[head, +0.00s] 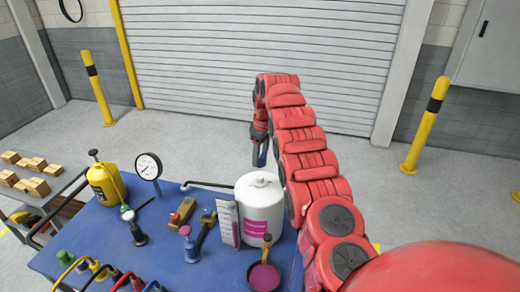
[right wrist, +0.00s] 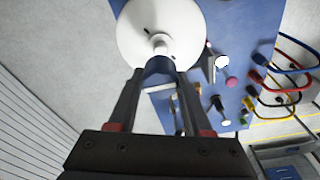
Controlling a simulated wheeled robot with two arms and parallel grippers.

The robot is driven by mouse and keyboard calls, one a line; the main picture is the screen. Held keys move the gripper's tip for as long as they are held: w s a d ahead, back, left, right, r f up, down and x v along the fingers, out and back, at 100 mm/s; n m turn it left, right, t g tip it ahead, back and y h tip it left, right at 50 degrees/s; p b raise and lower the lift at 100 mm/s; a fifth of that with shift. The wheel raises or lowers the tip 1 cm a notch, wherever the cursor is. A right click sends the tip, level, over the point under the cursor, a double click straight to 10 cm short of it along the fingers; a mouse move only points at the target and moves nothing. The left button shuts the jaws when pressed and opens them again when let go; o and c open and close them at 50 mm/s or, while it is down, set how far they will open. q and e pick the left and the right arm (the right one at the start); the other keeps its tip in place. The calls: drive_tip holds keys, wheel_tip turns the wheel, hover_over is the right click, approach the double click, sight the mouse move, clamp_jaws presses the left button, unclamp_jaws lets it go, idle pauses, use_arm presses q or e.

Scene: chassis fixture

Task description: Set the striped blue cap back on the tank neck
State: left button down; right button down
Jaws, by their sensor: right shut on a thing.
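The white tank (head: 260,215) with magenta markings stands on the blue bench. Its rounded top carries a short pale neck (head: 261,182), which also shows in the right wrist view (right wrist: 160,44). My right gripper (head: 260,156) hangs behind the tank in the head view, with its fingers pointing down. In the right wrist view its fingers close on a blue piece, which I take to be the cap (right wrist: 158,66); its stripes cannot be made out. The cap appears close to the neck in that view, but I cannot tell the gap. My left gripper is not in view.
The blue bench (head: 85,232) also holds a yellow can (head: 104,184), a round gauge (head: 148,167), a scale card (head: 228,223) beside the tank and a pan with magenta contents (head: 263,277). Several coloured hoses crowd the front left. Open floor lies behind the bench.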

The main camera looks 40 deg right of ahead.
drive_tip(key=shift+f+b, duration=0.4)
drive_tip(key=shift+f, duration=0.35)
wheel_tip(320, 180, down, 3)
drive_tip(key=shift+b, duration=0.6)
drive_tip(key=shift+r, duration=0.1)
drive_tip(key=shift+a+b, duration=0.1)
drive_tip(key=shift+b, duration=0.25)
drive_tip(key=shift+b, duration=0.5)
